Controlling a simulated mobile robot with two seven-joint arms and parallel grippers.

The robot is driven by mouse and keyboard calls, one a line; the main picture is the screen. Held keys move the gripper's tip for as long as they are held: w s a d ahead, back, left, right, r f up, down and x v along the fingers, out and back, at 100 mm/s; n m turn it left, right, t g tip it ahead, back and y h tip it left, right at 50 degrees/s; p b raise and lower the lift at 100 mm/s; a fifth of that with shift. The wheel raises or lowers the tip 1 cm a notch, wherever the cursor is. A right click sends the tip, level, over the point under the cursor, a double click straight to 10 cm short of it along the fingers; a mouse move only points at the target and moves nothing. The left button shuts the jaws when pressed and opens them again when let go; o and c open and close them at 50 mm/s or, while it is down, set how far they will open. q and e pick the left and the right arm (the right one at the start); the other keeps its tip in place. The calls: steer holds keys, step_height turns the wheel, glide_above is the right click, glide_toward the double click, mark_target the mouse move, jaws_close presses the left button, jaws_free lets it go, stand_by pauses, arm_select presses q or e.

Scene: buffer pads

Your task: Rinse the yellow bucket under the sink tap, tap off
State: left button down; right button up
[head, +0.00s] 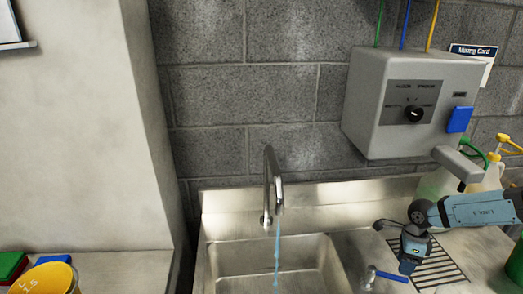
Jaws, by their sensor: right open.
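The yellow bucket (50,278) stands at the lower left on the counter, partly cut off by the frame edge, with dark markings on its side. The curved metal tap (272,180) stands at the back of the steel sink (240,258). A thin blue-tinted stream of water (277,250) runs from it into the basin. A lever with a blue handle (388,276) sits at the sink's right front. My right gripper (407,267) is open, low over the drainboard just above the handle's right end; whether they touch is unclear. My left gripper is out of view.
A grey dispenser box (415,105) with a dial hangs on the wall at the right. Jugs (492,178) stand behind my right arm. Red, green and blue items (12,266) lie beside the bucket. The basin is empty of objects.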

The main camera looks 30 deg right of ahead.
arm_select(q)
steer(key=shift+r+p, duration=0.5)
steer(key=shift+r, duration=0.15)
arm_select(e)
step_height(320, 180, up, 7)
steer(key=d, duration=0.1)
steer(key=shift+w, duration=0.45)
steer(key=shift+r, duration=0.1)
